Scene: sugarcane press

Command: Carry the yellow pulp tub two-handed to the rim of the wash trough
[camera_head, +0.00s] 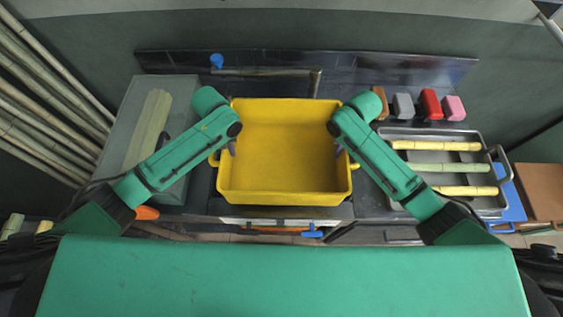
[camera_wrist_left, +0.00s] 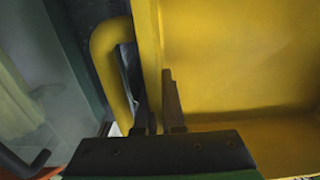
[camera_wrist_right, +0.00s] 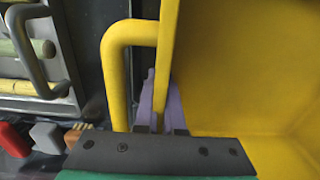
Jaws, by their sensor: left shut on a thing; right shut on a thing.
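The yellow pulp tub (camera_head: 281,150) is at the middle of the head view, looks empty and appears roughly level. My left gripper (camera_head: 232,147) is shut on its left side wall, and my right gripper (camera_head: 337,150) is shut on its right side wall. In the left wrist view the fingers (camera_wrist_left: 160,108) straddle the tub wall beside the bent handle (camera_wrist_left: 110,70). In the right wrist view the fingers (camera_wrist_right: 162,105) do the same beside the other handle (camera_wrist_right: 116,75). The tub hides most of what lies beneath it, so I cannot tell the trough rim or whether it touches.
A tap pipe (camera_head: 268,73) with a blue knob (camera_head: 217,61) is behind the tub, before a dark backsplash (camera_head: 400,70). A grey tray (camera_head: 480,205) with cane pieces and several coloured blocks (camera_head: 430,104) are right. A grey box (camera_head: 133,125) with cane is left.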

